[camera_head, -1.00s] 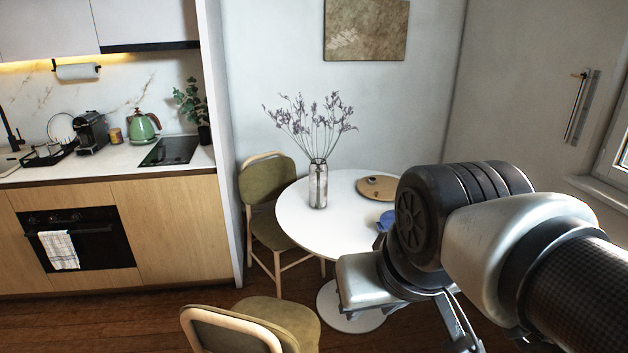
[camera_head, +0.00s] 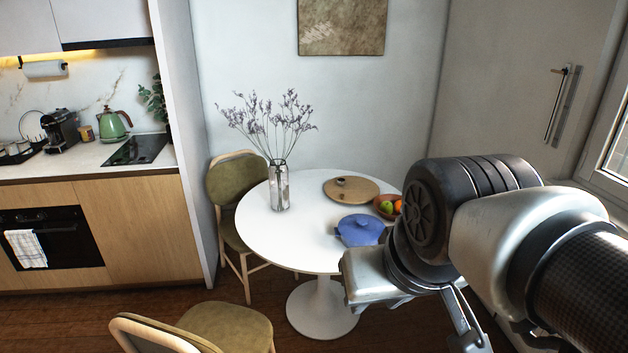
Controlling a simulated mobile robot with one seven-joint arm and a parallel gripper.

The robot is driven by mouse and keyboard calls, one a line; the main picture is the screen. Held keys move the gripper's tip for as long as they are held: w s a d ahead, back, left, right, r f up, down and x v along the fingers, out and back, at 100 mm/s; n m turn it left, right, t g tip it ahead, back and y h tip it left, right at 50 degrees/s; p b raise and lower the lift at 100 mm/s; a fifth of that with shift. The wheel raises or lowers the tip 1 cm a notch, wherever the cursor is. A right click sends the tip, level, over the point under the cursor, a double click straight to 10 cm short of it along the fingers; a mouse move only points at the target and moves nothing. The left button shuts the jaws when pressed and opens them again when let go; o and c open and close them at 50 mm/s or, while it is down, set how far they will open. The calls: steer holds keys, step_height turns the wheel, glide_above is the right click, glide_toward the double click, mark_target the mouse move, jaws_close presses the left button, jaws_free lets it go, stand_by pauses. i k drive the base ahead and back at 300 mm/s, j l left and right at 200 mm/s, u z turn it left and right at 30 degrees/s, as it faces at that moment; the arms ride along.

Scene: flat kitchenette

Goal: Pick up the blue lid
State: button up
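The blue lid (camera_head: 361,225) appears to sit on a low blue pot (camera_head: 350,239) on the right part of the round white table (camera_head: 262,232). My arm hides part of the pot's right side. My gripper (camera_head: 466,335) shows only in part at the lower edge of the picture, below and to the right of the pot and apart from it. Its fingertips are not clear, so I cannot tell whether it is open or shut.
A glass vase (camera_head: 279,187) with dried flowers, a round wooden board (camera_head: 351,190) and a fruit bowl (camera_head: 384,207) stand on the table. Green chairs stand at its left (camera_head: 232,198) and in front (camera_head: 215,330). The table's front left is clear.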

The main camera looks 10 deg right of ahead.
mark_target(360, 229)
steer(key=i+l, duration=0.1)
steer(key=l, duration=0.3)
steer(key=i+l, duration=0.1)
steer(key=l, duration=0.3)
steer(key=i+l, duration=0.1)
steer(key=l, duration=0.3)
steer(key=i+l, duration=0.1)
steer(key=l, duration=0.25)
steer(key=i+l, duration=0.15)
steer(key=l, duration=0.25)
steer(key=k, duration=0.6)
